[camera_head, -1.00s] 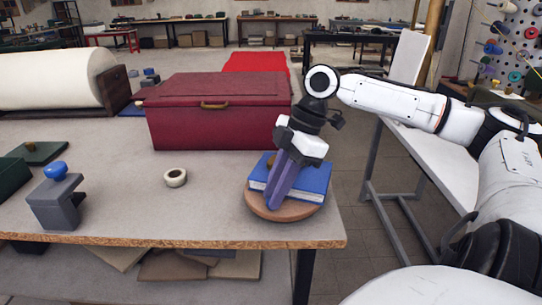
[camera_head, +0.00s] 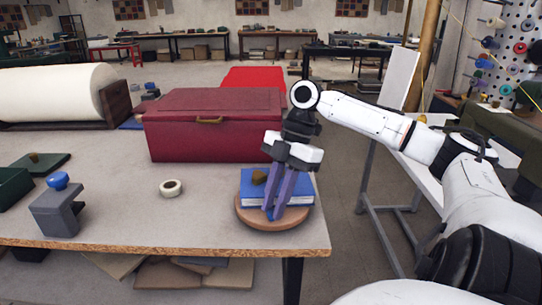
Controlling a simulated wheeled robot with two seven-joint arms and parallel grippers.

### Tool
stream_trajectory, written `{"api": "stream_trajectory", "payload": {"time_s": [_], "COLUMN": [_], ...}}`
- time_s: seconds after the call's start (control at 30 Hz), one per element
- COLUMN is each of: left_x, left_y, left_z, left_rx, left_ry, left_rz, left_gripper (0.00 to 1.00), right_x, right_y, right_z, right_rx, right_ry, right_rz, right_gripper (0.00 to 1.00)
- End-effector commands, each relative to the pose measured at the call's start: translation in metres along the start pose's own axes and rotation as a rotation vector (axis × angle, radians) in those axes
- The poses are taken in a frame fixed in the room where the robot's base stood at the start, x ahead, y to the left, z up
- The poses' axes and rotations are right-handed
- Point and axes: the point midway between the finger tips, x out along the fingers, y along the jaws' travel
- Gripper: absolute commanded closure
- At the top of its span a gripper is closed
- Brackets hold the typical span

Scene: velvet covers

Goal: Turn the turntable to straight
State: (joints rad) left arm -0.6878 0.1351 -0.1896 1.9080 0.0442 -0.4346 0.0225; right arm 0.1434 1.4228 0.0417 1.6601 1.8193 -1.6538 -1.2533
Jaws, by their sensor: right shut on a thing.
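The round brown turntable (camera_head: 256,220) sits near the front right corner of the table. A blue book-like block (camera_head: 244,188) with pale page edges lies on it, its long side now roughly level with the table's front edge. My right gripper (camera_head: 277,212) points down at the turntable's front edge, in front of the book. Its purple fingers are shut on a small blue piece (camera_head: 268,214) at the rim, mostly hidden between the fingertips. A small brown knob (camera_head: 259,177) shows on top of the book. My left gripper is not in view.
A dark red chest (camera_head: 210,130) stands behind the turntable. The table's right edge is close to the turntable.

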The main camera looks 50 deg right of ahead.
Motion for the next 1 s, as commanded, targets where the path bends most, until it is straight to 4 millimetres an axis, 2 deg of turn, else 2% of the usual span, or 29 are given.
{"api": "stream_trajectory", "payload": {"time_s": [0.6,0.63,0.7,1.0], "left_x": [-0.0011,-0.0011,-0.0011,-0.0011], "left_y": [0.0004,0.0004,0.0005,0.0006], "left_z": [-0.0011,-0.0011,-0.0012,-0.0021], "left_rx": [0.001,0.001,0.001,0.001], "left_ry": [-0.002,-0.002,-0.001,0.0], "left_rz": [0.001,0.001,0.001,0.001], "left_gripper": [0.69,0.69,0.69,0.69], "right_x": [-0.0027,-0.0027,-0.0025,-0.0026], "right_y": [0.0002,0.0002,0.0001,-0.0001], "right_z": [0.0035,0.0035,0.0034,0.0031], "right_rx": [-0.013,-0.013,-0.013,-0.014], "right_ry": [-0.003,-0.003,-0.002,-0.001], "right_rz": [-0.004,-0.004,-0.004,-0.005], "right_gripper": [1.0,0.77,0.65,0.64]}}
